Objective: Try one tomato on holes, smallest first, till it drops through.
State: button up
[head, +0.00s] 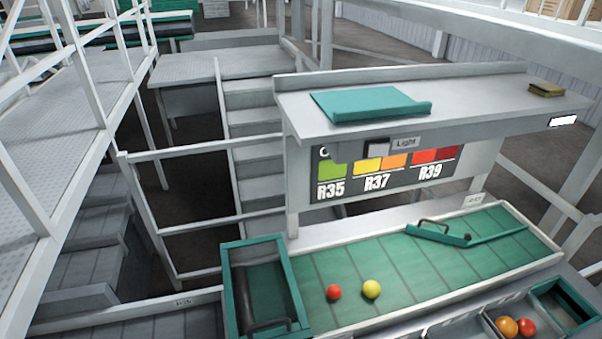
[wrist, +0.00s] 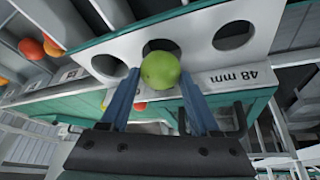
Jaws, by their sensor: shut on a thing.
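In the wrist view my gripper (wrist: 160,80) has its two blue fingers shut on a green tomato (wrist: 160,70). The tomato is round and yellowish green. Behind it is a pale grey plate (wrist: 195,35) with a row of round holes. The tomato overlaps the middle hole (wrist: 158,46) in the picture; I cannot tell whether it touches the plate. One hole (wrist: 234,30) lies to the right, near a "48 mm" label (wrist: 238,76), and another (wrist: 108,66) lies to the left, partly behind a finger. My gripper does not show in the head view.
In the head view a red tomato (head: 334,292) and a yellow tomato (head: 371,290) lie on the green belt (head: 430,270). Orange and red tomatoes (head: 507,327) sit in a tray at bottom right. A colour chart (head: 380,172) hangs under the shelf (head: 470,93).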

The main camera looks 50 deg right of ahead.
dwell(0.3)
jog(key=o, duration=1)
jog(key=shift+r, duration=0.15)
dwell(0.9)
notch_tip(320, 180, up, 7)
jog(key=p, duration=0.7)
